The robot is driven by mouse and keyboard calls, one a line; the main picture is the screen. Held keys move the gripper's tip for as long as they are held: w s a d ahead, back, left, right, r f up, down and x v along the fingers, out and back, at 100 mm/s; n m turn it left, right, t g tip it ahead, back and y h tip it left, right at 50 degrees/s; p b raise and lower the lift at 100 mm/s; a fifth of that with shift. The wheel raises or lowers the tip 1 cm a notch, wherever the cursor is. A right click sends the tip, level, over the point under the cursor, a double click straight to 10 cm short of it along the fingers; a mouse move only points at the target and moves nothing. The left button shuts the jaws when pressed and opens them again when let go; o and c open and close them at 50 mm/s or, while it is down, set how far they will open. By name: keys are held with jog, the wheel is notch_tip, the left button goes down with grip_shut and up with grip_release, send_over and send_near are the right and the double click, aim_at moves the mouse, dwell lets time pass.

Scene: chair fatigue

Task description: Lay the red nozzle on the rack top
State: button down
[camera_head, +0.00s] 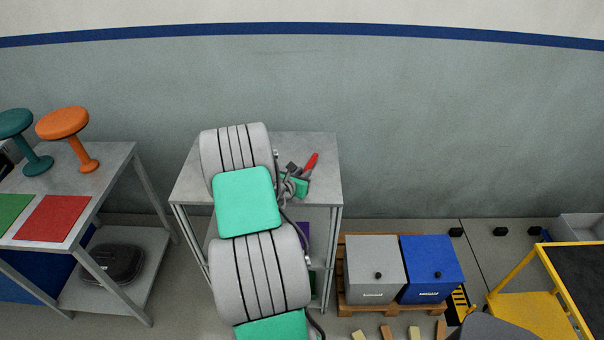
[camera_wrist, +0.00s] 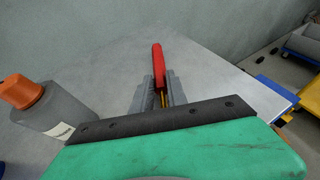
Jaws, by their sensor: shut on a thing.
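The red nozzle (camera_head: 312,161) sticks out from the end of my gripper (camera_head: 296,172). In the wrist view the red nozzle (camera_wrist: 158,62) stands between the two grey fingers of my gripper (camera_wrist: 157,92), which are shut on it. Its lower part is hidden between the fingers. The grey rack top (camera_head: 322,190) lies beneath my gripper, and its bare surface also fills the middle of the wrist view (camera_wrist: 215,88). I cannot tell whether the nozzle touches the rack top. My arm hides the rack's middle in the head view.
A grey bottle (camera_wrist: 58,115) with an orange cap (camera_wrist: 21,91) stands left of my gripper. A pallet (camera_head: 352,309) with a grey box (camera_head: 374,268) and a blue box (camera_head: 431,262) is right of the rack. A table with stools (camera_head: 63,123) is at the left.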

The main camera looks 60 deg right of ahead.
jog(key=c, duration=1.3)
grip_release()
jog(key=shift+f, duration=0.1)
jog(key=shift+a+r, duration=0.2)
jog(key=b+v, duration=0.1)
jog(key=v, duration=1)
jog(key=shift+a+r, duration=0.15)
jog(key=shift+a, duration=0.05)
jog(key=w+a+r+m+t+y, duration=0.1)
jog(key=w+a+r+m+y, duration=0.25)
jog(key=a, duration=0.55)
jog(key=w+a+r+m+t+y, duration=0.1)
jog(key=w+a+m+t+y, duration=0.1)
jog(key=w+a+m, duration=0.35)
jog(key=w+a+r+m+t+y, duration=0.1)
jog(key=w+a+r+m+y, duration=0.3)
jog(key=a, duration=0.7)
jog(key=s+a+r+m+y, duration=0.1)
jog(key=s+a+m, duration=0.1)
jog(key=a, duration=0.4)
jog(key=s+a+r+m+y, duration=0.1)
jog(key=s+a+m, duration=0.1)
jog(key=a, duration=0.4)
jog(key=s+a+r+m+y, duration=0.1)
jog(key=s+a+y, duration=0.1)
jog(key=s+a, duration=0.2)
jog(key=shift+a+r+m+g, duration=0.15)
jog(key=shift+a+m+g, duration=0.25)
jog(key=shift+a, duration=0.75)
